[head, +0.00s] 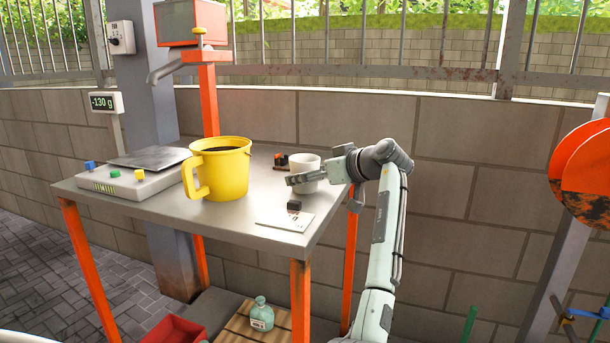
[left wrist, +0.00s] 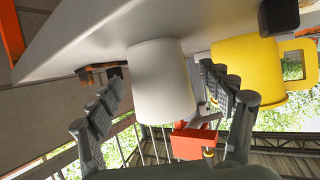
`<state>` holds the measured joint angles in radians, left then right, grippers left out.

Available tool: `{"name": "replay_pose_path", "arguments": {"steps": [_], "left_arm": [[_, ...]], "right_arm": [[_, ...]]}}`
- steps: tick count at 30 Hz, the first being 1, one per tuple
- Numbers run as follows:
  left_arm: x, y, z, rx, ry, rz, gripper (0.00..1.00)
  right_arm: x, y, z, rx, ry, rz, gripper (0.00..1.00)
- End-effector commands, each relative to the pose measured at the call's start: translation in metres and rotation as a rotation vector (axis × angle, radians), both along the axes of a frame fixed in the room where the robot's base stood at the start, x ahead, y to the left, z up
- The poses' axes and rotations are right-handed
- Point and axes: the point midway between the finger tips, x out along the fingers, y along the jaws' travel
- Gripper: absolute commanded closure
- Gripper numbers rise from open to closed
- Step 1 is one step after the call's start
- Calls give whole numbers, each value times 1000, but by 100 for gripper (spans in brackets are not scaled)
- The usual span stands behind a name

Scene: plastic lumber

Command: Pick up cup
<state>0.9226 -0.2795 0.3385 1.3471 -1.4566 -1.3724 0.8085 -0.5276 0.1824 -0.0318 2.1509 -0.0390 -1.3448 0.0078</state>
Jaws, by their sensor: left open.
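The white cup (head: 306,164) stands upright on the metal table (head: 150,187), near its right edge. My left gripper (head: 300,179) is level with the cup, with one finger across its near side. The far finger is hidden in the head view. In the left wrist view, where the table is at the top, the cup (left wrist: 162,80) lies between the two spread fingers of my gripper (left wrist: 163,72). Gaps appear between the cup and both fingers there. My right gripper is in neither view.
A yellow jug (head: 226,170) with dark contents stands left of the cup. A scale (head: 140,180) is at the table's left. A card (head: 284,219) with a small black block (head: 294,205) lies in front of the cup. A faucet (head: 167,69) overhangs the back.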

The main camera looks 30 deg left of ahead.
Motion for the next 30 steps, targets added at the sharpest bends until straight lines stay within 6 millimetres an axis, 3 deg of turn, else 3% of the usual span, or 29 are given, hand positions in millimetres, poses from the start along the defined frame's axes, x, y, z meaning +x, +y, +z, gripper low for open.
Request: {"name": "replay_pose_path", "arguments": {"steps": [4, 11, 24, 30], "left_arm": [[4, 17, -7, 1, 1, 1, 21], [5, 18, -8, 0, 0, 0, 22], [5, 18, -8, 0, 1, 0, 76], [5, 18, -7, 1, 0, 0, 77]], "right_arm": [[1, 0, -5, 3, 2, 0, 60], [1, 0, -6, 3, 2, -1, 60], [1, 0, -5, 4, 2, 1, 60], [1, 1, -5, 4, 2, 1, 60]]}}
